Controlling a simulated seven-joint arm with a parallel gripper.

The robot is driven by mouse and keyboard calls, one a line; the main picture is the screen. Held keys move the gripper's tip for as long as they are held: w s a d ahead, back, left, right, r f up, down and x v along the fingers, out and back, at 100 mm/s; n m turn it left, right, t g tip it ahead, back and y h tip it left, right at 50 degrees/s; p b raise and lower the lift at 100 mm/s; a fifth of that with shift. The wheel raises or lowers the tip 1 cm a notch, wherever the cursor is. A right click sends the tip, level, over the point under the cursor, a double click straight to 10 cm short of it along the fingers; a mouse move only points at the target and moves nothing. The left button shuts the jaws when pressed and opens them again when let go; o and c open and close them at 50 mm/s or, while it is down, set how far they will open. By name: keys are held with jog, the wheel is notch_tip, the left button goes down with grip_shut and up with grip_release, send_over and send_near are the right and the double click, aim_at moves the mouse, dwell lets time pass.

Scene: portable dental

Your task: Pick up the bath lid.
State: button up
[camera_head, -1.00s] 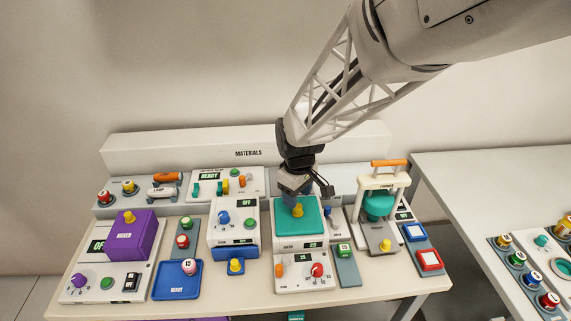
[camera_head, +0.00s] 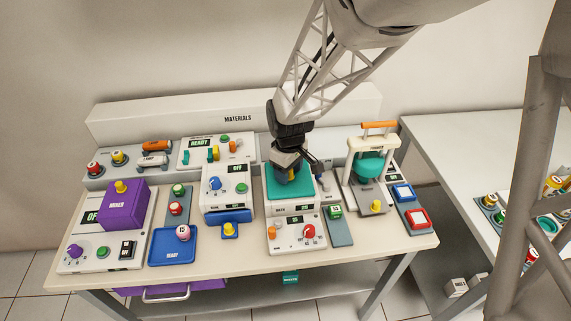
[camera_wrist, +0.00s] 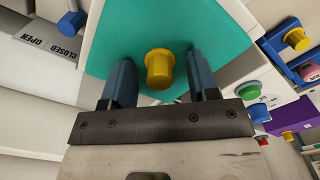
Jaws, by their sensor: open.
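The bath lid is a teal square plate (camera_head: 278,191) with a yellow knob, on a white unit in the middle of the table. In the wrist view the teal plate (camera_wrist: 215,25) fills the middle, with the yellow knob (camera_wrist: 159,68) standing up from it. My gripper (camera_head: 292,174) is over the lid and partly hides the knob. In the wrist view its two blue fingers (camera_wrist: 158,72) are open, one on each side of the knob, with visible gaps. I cannot tell exactly how far down the knob the fingertips reach.
A white press with an orange handle (camera_head: 379,125) stands close on the right. A white box with a blue dial (camera_head: 215,184) stands close on the left. Further left are a purple mixer (camera_head: 123,205) and a blue tray (camera_head: 172,250). The materials shelf (camera_head: 238,119) runs behind.

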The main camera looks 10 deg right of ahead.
jog(key=shift+c, duration=0.3)
grip_shut()
jog(key=shift+r, duration=0.1)
jog(key=shift+r, duration=0.75)
notch_tip(320, 180, up, 2)
jog(key=shift+r, duration=0.1)
jog(key=s+d+r, duration=0.1)
jog(key=s+d, duration=0.1)
jog(key=s, duration=1.3)
jog(key=shift+s+d, duration=0.3)
jog(key=shift+s, duration=0.1)
jog(key=shift+w+r, duration=0.1)
jog(key=shift+w, duration=0.05)
